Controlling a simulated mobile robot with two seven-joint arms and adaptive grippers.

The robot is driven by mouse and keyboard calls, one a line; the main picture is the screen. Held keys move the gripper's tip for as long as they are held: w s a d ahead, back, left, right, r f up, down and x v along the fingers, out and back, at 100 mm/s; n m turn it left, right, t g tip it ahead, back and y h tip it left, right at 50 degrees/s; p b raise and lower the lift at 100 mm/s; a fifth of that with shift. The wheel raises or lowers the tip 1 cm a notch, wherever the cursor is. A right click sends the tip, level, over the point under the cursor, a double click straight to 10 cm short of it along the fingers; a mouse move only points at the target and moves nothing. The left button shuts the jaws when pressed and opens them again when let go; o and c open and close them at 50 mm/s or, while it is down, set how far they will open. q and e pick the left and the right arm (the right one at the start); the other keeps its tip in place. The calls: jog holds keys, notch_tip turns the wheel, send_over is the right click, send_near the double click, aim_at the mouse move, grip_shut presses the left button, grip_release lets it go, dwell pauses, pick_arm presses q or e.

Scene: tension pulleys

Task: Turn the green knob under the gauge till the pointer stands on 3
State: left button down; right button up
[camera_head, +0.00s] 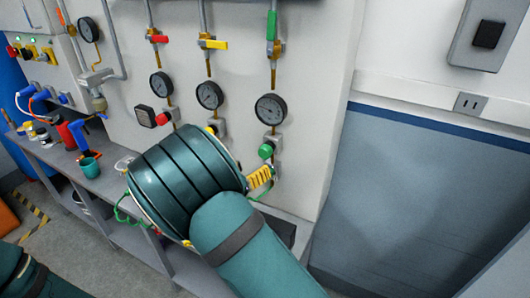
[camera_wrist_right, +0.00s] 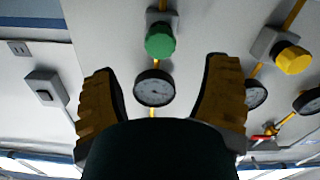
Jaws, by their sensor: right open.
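The green knob (camera_head: 266,151) sits on a grey valve block on the pale panel, right under the rightmost gauge (camera_head: 270,109). My right gripper (camera_head: 262,174) is just below the green knob, with one yellow finger showing and the rest hidden behind my arm. The right wrist view is upside down: the green knob (camera_wrist_right: 160,40) and gauge (camera_wrist_right: 153,88) lie between the spread yellow fingers of the right gripper (camera_wrist_right: 160,70), with nothing gripped. My left gripper is out of view.
Two more gauges (camera_head: 209,95) with red and yellow knobs are to the left. A yellow knob (camera_wrist_right: 293,60) also shows in the right wrist view. A shelf (camera_head: 110,190) with cups runs along the panel's foot. The blue-grey wall (camera_head: 410,200) at right is clear.

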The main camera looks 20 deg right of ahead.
aim_at(263, 155)
jog(key=x, duration=0.8)
jog(key=shift+w+d+p, duration=0.25)
jog(key=shift+w+p, duration=0.05)
jog(key=shift+c, duration=0.2)
jog(key=c, duration=1.2)
